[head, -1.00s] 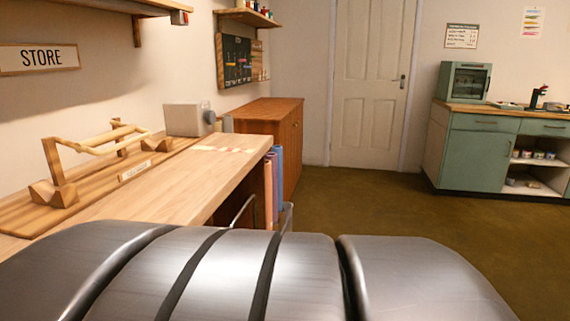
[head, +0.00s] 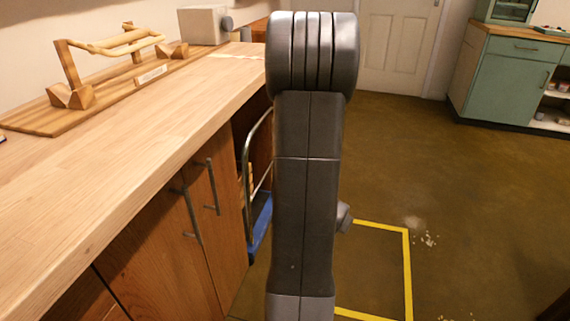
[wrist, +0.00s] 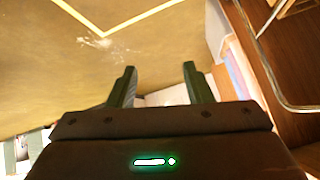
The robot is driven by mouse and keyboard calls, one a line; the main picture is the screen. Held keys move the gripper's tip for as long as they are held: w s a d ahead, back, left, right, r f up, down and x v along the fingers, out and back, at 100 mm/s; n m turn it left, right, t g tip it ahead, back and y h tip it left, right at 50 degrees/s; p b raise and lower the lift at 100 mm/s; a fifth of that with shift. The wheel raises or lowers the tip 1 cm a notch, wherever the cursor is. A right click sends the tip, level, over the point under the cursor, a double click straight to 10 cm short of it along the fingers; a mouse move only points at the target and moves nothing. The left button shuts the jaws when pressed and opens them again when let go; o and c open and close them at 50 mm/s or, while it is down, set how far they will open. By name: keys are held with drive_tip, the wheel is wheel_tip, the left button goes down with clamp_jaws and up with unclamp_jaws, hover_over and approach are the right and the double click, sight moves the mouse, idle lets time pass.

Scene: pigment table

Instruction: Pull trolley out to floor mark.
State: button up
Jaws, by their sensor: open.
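The trolley shows in the head view as a blue deck (head: 260,222) with a bent metal handle (head: 246,165), standing in the gap at the end of the wooden counter. My arm hides part of it. In the wrist view a bent metal tube, likely its handle (wrist: 262,62), runs down the right side. The floor mark is a yellow outline (head: 408,268) on the brown floor, right of my arm; a corner of it shows in the wrist view (wrist: 105,33). My gripper (wrist: 158,84) is open and empty, apart from the tube. In the head view my arm hides most of it.
The counter (head: 150,105) with cupboard doors and bar handles runs along the left. A wooden stand (head: 115,65) and a grey box (head: 203,25) sit on it. A green cabinet (head: 505,75) stands at the far right.

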drive_tip(key=w+d+f+m+t+h+b, duration=0.1)
drive_tip(key=w+d+f+t+h, duration=0.1)
drive_tip(key=w+f+t+h, duration=0.1)
drive_tip(key=w+d+f+t+h+b, duration=0.2)
drive_tip(key=w+d+f+t+h, duration=0.1)
drive_tip(key=f+h, duration=0.3)
wheel_tip(320, 180, down, 2)
drive_tip(key=shift+w+d+f+m, duration=0.2)
drive_tip(key=shift+w+d+m, duration=0.2)
drive_tip(key=shift+w, duration=0.25)
drive_tip(key=shift+c, duration=0.5)
